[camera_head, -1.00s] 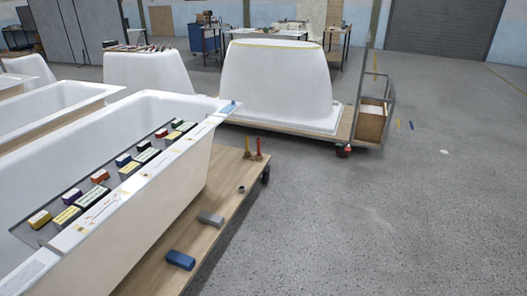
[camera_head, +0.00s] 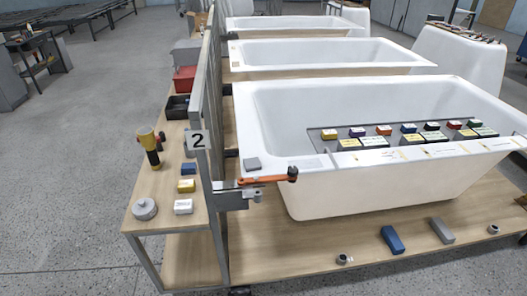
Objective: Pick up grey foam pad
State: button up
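My gripper is not in view.
An orange bar (camera_head: 265,180) juts from the metal post beside the pad, in front of the rim. A side shelf (camera_head: 170,217) at left holds a yellow-black tool (camera_head: 150,147) and small blocks. Grey floor (camera_head: 70,190) is open at left.

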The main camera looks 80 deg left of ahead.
aim_at(251, 165)
jog(key=u, duration=3)
jog(key=i, duration=1.65)
